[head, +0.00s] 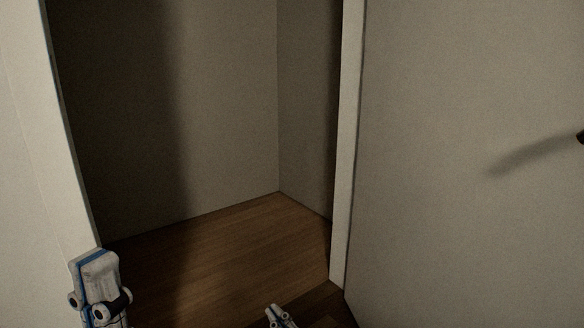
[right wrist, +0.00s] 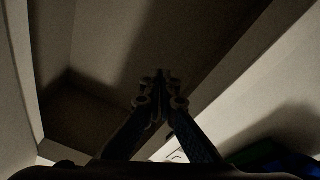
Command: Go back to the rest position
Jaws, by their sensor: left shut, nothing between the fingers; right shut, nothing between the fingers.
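My left gripper (head: 96,272) is at the lower left of the head view, in front of the left door frame. Its fingers are together and nothing shows between them. My right gripper (head: 274,312) shows only in part at the bottom edge of the head view, low in front of the doorway. In the right wrist view, the right gripper (right wrist: 160,78) has its fingertips meeting in the middle, with nothing between them. Neither gripper visibly touches anything.
A doorway opens into an empty room corner with a bare wooden floor (head: 225,245). A pale frame post (head: 347,150) stands at its right, and a door panel (head: 460,120) fills the right side. Another pale frame post (head: 70,130) stands left. The right wrist view is dark.

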